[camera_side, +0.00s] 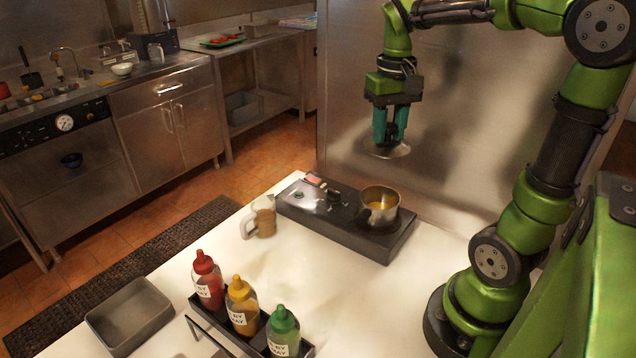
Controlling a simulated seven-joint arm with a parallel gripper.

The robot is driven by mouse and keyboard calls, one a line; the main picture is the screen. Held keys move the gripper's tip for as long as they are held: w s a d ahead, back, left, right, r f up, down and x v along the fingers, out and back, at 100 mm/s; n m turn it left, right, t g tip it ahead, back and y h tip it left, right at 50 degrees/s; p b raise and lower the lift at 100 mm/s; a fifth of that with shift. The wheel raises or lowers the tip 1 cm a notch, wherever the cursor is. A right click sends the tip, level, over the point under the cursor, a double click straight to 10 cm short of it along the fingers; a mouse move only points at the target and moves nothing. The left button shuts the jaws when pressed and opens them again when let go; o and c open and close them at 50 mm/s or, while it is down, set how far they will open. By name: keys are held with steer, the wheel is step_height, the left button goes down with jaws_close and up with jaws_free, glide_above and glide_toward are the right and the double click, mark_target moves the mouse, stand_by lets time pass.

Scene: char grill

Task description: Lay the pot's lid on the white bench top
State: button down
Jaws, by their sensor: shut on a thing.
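My gripper (390,140) is shut on the pot's lid (399,151) and holds it in the air above the back of the dark stove block. The lid is a shallow metal disc hanging below the fingers; its knob is mostly hidden between them. The metal pot (381,203) stands uncovered on the right part of the stove block (330,228), with yellowish contents showing inside. The white bench top (300,275) lies below, with bare surface in front of the stove block.
A beaker-like mug (263,222) stands left of the stove block. A red bottle (207,280), a yellow bottle (242,305) and a green bottle (284,332) stand in a dark rack at the front. A grey bin (130,315) sits at the front left. A metal panel (450,110) rises behind the bench.

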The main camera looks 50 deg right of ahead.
steer(key=shift+w+a+r+n, duration=0.1)
steer(key=shift+a+r+n, duration=0.1)
steer(key=shift+r, duration=0.25)
steer(key=shift+w+a+r+n, duration=0.1)
steer(key=shift+a+r, duration=0.1)
steer(key=shift+r, duration=0.25)
steer(key=w+a+n, duration=0.3)
steer(key=a+n, duration=1.4)
steer(key=a, duration=0.6)
steer(key=f, duration=2.5)
steer(key=shift+d, duration=0.4)
steer(key=shift+f, duration=0.1)
steer(key=c, duration=0.8)
jaws_free()
